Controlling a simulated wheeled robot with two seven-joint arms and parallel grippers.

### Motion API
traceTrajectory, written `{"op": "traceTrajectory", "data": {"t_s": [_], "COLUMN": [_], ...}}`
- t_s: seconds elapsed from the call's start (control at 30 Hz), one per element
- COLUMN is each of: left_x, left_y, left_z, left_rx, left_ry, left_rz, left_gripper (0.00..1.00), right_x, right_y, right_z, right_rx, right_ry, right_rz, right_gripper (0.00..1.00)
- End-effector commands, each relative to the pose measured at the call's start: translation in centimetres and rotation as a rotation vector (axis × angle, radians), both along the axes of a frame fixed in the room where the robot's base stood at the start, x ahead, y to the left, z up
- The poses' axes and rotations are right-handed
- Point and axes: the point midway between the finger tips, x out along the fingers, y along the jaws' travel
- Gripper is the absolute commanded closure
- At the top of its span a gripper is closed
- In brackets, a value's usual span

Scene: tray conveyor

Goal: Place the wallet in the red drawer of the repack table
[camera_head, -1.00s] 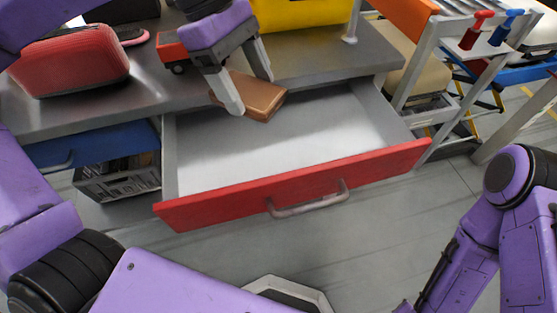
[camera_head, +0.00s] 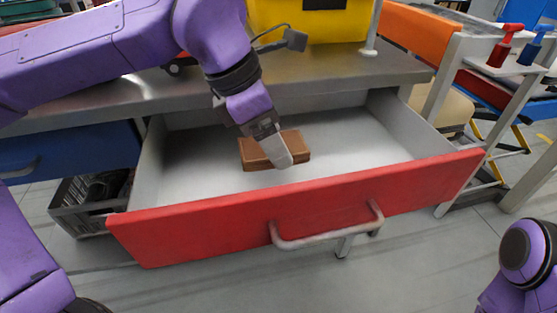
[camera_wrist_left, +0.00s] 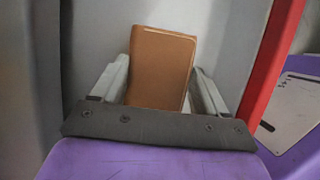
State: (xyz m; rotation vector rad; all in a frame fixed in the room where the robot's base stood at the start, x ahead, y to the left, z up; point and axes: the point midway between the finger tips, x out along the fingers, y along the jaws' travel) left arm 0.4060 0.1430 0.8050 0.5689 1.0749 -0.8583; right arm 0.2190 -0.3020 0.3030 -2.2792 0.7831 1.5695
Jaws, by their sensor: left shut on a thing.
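The brown wallet (camera_head: 257,153) is inside the open red drawer (camera_head: 300,208), over the middle of its pale floor. My left gripper (camera_head: 272,150) reaches down into the drawer and is shut on the wallet. In the left wrist view the wallet (camera_wrist_left: 160,68) stands between the two fingers of the left gripper (camera_wrist_left: 158,80). I cannot tell whether the wallet touches the drawer floor. My right gripper is not in view; only part of my right arm shows at the lower right.
The drawer is otherwise empty. The grey table top (camera_head: 335,72) lies above it, with a yellow bin (camera_head: 310,20) on it. A blue drawer (camera_head: 70,148) is at the left, above a dark crate (camera_head: 90,195). A rack with red and blue bottles (camera_head: 505,45) stands at the right.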

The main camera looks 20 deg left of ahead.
Motion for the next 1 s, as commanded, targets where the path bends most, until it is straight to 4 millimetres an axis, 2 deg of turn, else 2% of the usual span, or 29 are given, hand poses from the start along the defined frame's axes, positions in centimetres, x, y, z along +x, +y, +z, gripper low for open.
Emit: {"op": "traceTrajectory", "data": {"t_s": [0.13, 0.23, 0.3, 0.37, 0.73, 0.77, 0.8, 0.83, 1.0], "left_x": [0.9, 2.1, 2.0, 1.9, 1.9, 1.9, 1.9, 1.9, 1.9], "left_y": [-0.1, -0.1, -0.1, -0.1, -0.1, -0.1, -0.1, -0.1, -0.1], "left_z": [-1.2, -3.0, -4.7, -5.4, -5.7, -5.6, -5.6, -5.6, -5.6], "left_rx": [0.0, 0.001, 0.001, 0.001, 0.0, -0.001, 0.0, 0.0, 0.0], "left_ry": [0.0, 0.002, 0.001, 0.001, 0.0, -0.001, 0.0, 0.0, 0.0], "left_rz": [0.0, 0.0, -0.002, -0.002, -0.001, -0.001, -0.001, -0.001, -0.001], "left_gripper": [0.58, 0.58, 0.58, 0.58, 0.58, 0.17, 0.04, 0.01, 0.01], "right_x": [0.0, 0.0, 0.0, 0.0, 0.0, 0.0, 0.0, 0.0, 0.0], "right_y": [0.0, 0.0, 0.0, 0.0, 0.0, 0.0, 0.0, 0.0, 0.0], "right_z": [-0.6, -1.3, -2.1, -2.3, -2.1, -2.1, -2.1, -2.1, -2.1], "right_rx": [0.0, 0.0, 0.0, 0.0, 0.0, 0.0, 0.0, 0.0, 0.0], "right_ry": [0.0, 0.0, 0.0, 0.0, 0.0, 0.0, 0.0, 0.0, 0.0], "right_rz": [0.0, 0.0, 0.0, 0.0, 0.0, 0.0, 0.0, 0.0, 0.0], "right_gripper": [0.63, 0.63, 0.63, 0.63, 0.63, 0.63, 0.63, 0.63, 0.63]}}
